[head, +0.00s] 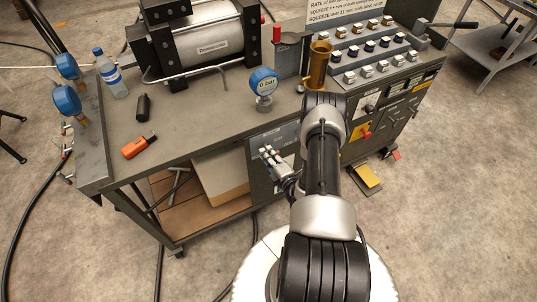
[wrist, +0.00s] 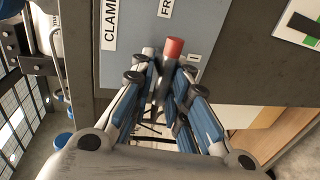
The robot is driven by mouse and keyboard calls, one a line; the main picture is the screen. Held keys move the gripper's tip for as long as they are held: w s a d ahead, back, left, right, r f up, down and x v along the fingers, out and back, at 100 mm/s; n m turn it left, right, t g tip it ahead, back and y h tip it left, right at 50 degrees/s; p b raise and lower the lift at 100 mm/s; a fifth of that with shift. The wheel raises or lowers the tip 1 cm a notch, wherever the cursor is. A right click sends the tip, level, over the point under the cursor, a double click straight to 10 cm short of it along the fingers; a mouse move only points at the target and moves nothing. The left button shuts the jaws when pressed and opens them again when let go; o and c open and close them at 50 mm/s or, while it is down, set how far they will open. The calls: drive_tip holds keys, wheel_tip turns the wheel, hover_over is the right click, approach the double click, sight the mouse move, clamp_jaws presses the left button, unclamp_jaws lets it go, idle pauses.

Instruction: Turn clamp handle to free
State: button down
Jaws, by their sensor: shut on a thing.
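The clamp handle (wrist: 174,48) is a short grey lever with a red tip, in front of the blue-grey panel (wrist: 222,25) in the wrist view. A cut-off label reading "CLAMP" (wrist: 110,27) and another starting "FR" (wrist: 166,8) are on the panel. My gripper (wrist: 162,78) is shut on the handle, with its blue-padded fingers on either side of the shaft and the red tip sticking out beyond them. In the head view my gripper (head: 268,154) is at the bench's front panel (head: 284,134). The handle's pivot is hidden.
The bench top (head: 190,125) holds a gauge reading 0 bar (head: 264,82), an orange tool (head: 138,147), a dark cylinder (head: 143,107) and a bottle (head: 112,75). A yellow pedal (head: 367,178) is on the floor to the right. An open shelf (head: 195,212) lies left of my gripper.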

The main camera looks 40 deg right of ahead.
drive_tip(key=shift+s+a+f, duration=0.2)
drive_tip(key=shift+f, duration=0.2)
drive_tip(key=c, duration=1.8)
unclamp_jaws()
drive_tip(key=shift+o, duration=0.8)
drive_tip(key=shift+w+d+r, duration=0.1)
drive_tip(key=shift+r, duration=0.05)
drive_tip(key=v, duration=0.7)
drive_tip(key=shift+s, duration=0.2)
drive_tip(key=shift+r, duration=0.1)
